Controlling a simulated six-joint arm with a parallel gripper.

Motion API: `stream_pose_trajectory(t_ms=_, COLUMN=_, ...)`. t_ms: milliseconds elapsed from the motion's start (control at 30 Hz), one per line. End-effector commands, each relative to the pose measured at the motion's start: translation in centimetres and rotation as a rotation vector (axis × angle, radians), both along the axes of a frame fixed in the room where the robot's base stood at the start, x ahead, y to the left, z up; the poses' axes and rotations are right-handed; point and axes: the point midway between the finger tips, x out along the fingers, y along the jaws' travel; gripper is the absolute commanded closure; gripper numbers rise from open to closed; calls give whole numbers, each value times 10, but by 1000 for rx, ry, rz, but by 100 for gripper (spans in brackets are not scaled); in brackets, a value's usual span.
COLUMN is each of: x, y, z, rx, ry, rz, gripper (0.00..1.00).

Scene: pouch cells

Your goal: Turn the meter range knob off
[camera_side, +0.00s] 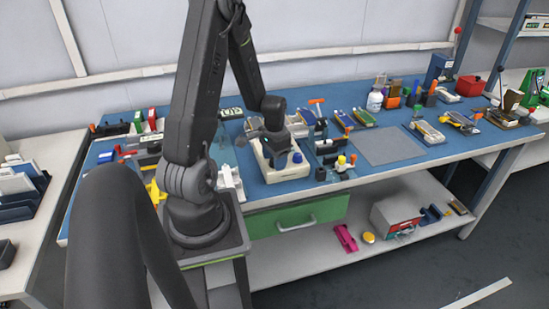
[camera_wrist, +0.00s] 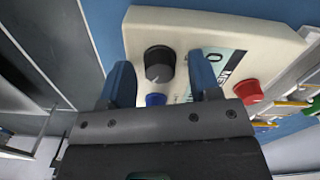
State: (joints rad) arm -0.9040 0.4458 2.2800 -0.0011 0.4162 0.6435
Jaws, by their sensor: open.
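The meter (camera_wrist: 225,25) is a cream box with a dark-lettered label. Its black round range knob (camera_wrist: 158,60) carries a white pointer mark near its lower edge. In the side view the meter (camera_side: 287,172) stands on the blue bench mat, and my arm hides its knob. My gripper (camera_wrist: 161,66) is open, with one blue finger on each side of the knob as seen in the wrist view. I cannot tell whether the fingers touch it. My gripper (camera_side: 272,140) is over the meter in the side view.
A blue terminal (camera_wrist: 156,99) and a red terminal (camera_wrist: 249,91) stick up from the meter near the fingers. A bare grey mat (camera_side: 388,145) lies to the right. A white bottle (camera_side: 375,100) and several small cells and tools stand behind it.

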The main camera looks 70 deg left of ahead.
Motion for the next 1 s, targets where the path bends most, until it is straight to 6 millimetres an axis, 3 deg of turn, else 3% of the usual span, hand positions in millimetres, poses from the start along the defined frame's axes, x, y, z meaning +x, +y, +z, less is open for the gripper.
stream_pose_trajectory(t_ms=233, x=0, y=0, z=-1, rx=0, ry=-1, rz=0, gripper=43)
stream_pose_trajectory(t_ms=767, x=0, y=0, z=0, rx=0, ry=-1, rz=0, gripper=92)
stream_pose_trajectory(t_ms=1000, x=0, y=0, z=0, rx=0, ry=-1, rz=21, gripper=92)
